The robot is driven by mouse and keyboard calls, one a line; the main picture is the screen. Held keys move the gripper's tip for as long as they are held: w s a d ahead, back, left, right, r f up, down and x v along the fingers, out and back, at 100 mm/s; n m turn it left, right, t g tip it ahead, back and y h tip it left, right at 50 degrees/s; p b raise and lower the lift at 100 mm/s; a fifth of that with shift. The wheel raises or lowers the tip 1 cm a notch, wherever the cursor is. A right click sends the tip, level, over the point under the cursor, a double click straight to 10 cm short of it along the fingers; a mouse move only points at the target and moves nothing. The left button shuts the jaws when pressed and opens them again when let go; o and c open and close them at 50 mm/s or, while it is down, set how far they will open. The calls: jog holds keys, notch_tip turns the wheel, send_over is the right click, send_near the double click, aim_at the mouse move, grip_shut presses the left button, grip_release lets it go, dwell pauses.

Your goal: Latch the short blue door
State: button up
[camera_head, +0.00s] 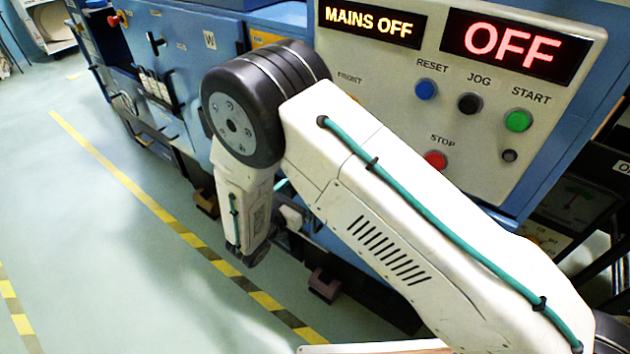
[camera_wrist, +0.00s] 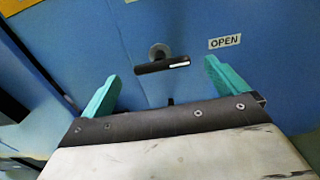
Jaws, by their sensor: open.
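In the wrist view a blue door panel (camera_wrist: 195,22) fills most of the picture. A black latch handle (camera_wrist: 165,66) on a round grey boss sits on it, roughly level, with a white mark at its right end. That end points toward an OPEN label (camera_wrist: 224,42). My gripper (camera_wrist: 161,76) is open, with one teal finger to the left of the handle and one to the right. The handle shows between the fingers, just beyond the tips; I see no clear contact. In the head view my arm hides the handle and most of the gripper.
A control panel (camera_head: 400,100) with a lit OFF display (camera_head: 513,50) and a MAINS OFF sign (camera_head: 372,21) stands behind my arm. Blue machine cabinets (camera_head: 185,60) run to the left. The floor (camera_head: 60,210) with yellow-black tape is clear at left.

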jog(key=x, duration=0.5)
jog(key=c, duration=1)
